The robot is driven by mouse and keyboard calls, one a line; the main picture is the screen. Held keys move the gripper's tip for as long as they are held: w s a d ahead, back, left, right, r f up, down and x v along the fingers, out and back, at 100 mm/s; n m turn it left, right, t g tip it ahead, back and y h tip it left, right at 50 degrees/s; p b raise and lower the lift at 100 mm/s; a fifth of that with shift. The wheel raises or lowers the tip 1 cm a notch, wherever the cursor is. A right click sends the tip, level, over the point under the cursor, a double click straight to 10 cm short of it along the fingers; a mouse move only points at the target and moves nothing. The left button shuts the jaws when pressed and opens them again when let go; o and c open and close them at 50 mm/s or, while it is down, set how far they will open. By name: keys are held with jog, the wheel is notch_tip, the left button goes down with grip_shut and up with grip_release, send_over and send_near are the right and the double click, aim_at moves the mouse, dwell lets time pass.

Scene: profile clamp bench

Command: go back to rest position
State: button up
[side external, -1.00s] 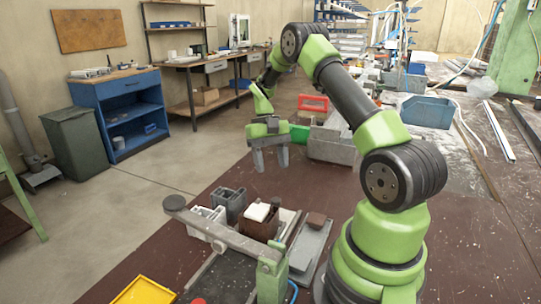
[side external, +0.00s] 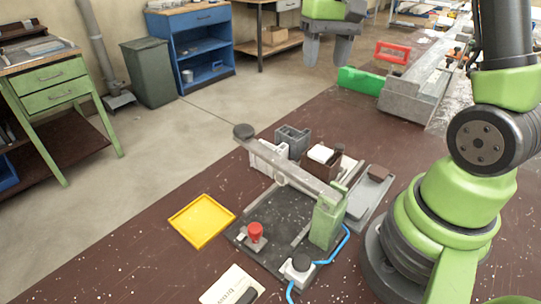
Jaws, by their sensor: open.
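My gripper (side external: 327,58) hangs in the air at the top of the side external view, fingers pointing down. Its two grey fingers are apart with nothing between them. The clamp fixture (side external: 275,225) stands on the brown bench below it. Its long grey lever (side external: 300,179) lies across the fixture from a round dark knob to a green post (side external: 327,222). A dark brown block (side external: 318,172) with a white piece (side external: 321,153) on top sits behind the lever. My gripper is well clear of these. Much of my arm is cut off by the picture's top edge.
A yellow tray (side external: 202,221) lies left of the fixture, near a red button (side external: 255,231). A blue hose (side external: 336,246) runs at the front. A green bin (side external: 361,81) and a red frame (side external: 392,52) stand at the back. Bare bench lies between bin and fixture.

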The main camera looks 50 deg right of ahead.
jog(key=s+a+r+n+t, duration=0.1)
jog(key=s+a+r+t, duration=0.2)
jog(key=s+a, duration=0.3)
jog(key=s+a+r+n+t, duration=0.2)
jog(key=s+a+r+t, duration=0.1)
jog(key=s+a, duration=0.4)
jog(key=shift+a+r+t+y, duration=0.2)
jog(key=shift+a+t+y, duration=0.2)
jog(key=shift+t, duration=0.2)
